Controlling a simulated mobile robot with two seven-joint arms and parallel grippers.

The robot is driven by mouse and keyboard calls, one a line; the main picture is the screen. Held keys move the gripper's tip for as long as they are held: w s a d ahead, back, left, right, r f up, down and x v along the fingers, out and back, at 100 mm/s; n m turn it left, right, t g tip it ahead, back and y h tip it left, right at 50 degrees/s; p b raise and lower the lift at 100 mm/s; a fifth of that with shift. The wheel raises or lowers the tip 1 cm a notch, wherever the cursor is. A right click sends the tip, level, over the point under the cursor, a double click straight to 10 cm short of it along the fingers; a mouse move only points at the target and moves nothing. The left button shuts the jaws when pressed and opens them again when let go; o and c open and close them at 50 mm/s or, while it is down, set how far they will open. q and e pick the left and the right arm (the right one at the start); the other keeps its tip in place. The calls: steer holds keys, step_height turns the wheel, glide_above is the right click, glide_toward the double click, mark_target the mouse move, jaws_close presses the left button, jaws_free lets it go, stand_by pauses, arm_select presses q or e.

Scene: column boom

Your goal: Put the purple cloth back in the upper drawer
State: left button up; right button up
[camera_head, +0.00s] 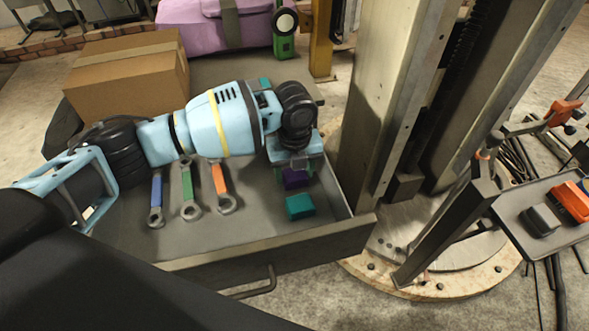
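The purple cloth (294,179) shows as a small dark purple patch right below my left gripper (298,167), over the right part of the open drawer (270,247). The gripper points down and hides part of the cloth. I cannot tell whether its fingers are closed on the cloth, or whether the cloth touches the drawer floor. A teal folded piece (299,206) lies in the drawer just in front of the purple one. My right gripper is not in view.
Several wrenches with blue (156,200), green (189,195) and orange (220,190) handles lie left in the drawer. A cardboard box (125,75) stands behind. A metal column (385,95) rises close to the drawer's right side. A tool tray (545,215) is far right.

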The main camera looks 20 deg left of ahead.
mark_target(294, 174)
arm_select(q)
steer(key=o, duration=0.4)
step_height(294, 174, up, 12)
steer(key=shift+r+p, duration=0.2)
steer(key=shift+p, duration=0.25)
